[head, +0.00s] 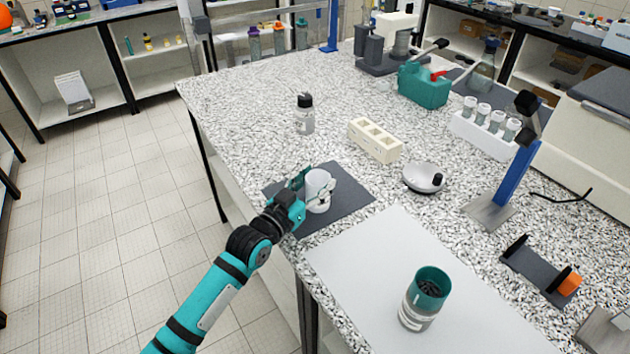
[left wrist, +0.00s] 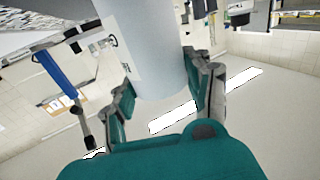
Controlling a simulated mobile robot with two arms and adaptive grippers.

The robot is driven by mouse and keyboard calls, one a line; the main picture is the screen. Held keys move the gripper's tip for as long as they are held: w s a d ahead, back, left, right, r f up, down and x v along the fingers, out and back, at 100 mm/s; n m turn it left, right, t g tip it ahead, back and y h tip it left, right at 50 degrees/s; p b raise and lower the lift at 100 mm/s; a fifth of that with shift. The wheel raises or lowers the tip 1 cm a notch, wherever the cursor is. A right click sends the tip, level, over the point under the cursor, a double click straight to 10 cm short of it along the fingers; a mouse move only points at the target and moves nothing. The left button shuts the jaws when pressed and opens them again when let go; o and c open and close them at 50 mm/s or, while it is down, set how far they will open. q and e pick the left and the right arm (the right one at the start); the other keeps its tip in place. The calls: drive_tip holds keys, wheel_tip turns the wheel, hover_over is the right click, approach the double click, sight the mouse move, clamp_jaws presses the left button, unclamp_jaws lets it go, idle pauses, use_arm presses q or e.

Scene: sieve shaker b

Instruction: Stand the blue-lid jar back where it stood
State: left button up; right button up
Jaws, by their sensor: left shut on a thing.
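My left gripper (head: 304,196) is shut on a pale white cylindrical vessel (head: 319,187), at or just above a dark grey mat (head: 345,195) near the table's left edge. I cannot tell whether the vessel touches the mat. In the left wrist view the pale cylinder (left wrist: 145,50) lies between the two fingers of my left gripper (left wrist: 162,95), and its ends are not clear. I cannot make out a blue lid on it. A clear jar with a black lid (head: 305,116) stands upright behind the mat. My right gripper is not in view.
A cream block with square holes (head: 375,140) and a round white device (head: 424,178) stand right of the mat. A jar with a teal top (head: 422,300) stands on a pale sheet (head: 360,260) in front. The speckled table left of the black-lidded jar is clear.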

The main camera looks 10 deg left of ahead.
use_arm(q)
drive_tip(key=o, duration=1.3)
drive_tip(key=shift+f, duration=0.1)
drive_tip(key=shift+o, duration=0.2)
drive_tip(key=shift+r, duration=0.2)
drive_tip(key=shift+s+a+f, duration=0.15)
drive_tip(key=shift+s, duration=0.15)
drive_tip(key=b+v, duration=0.1)
drive_tip(key=v, duration=1)
drive_tip(key=shift+s, duration=0.15)
